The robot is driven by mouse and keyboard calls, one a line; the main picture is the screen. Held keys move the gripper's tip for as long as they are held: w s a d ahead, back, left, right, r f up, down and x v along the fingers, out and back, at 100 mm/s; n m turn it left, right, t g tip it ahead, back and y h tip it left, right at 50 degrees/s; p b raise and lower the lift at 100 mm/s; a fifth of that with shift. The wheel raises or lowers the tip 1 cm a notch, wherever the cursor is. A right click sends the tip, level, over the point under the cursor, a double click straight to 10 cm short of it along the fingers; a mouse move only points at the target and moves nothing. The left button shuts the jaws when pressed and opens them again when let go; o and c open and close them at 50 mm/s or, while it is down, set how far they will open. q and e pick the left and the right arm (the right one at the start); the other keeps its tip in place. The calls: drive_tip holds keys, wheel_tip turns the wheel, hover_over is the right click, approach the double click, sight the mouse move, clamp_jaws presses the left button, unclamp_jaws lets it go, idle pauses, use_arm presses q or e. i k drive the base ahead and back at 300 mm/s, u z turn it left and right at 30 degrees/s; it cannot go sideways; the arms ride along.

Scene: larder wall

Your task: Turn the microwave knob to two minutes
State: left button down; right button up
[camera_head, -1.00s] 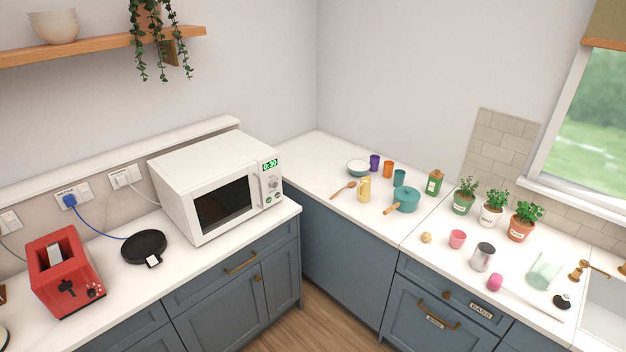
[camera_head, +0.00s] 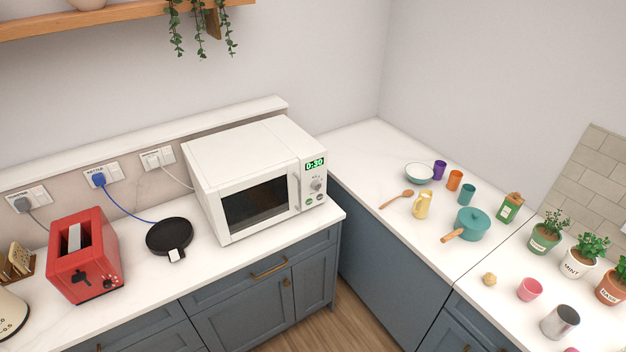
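The white microwave (camera_head: 245,160) stands on the left counter with its door shut. Its green display (camera_head: 315,164) reads 0:30. The round knob (camera_head: 317,186) sits below the display on the control panel at the right of the door, with small buttons beneath it. The knob's pointer is too small to read. Neither of my grippers shows in the head view.
A red toaster (camera_head: 85,262) and a black round plate-like base (camera_head: 170,236) stand left of the microwave. Right of it, the corner counter holds a bowl (camera_head: 419,173), a wooden spoon (camera_head: 397,199), a yellow jug (camera_head: 423,204) and a teal pot (camera_head: 473,223). The counter strip before the microwave is clear.

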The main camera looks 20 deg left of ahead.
sight(316, 185)
drive_tip(key=u, duration=0.7)
drive_tip(key=i, duration=0.85)
drive_tip(key=u, duration=0.75)
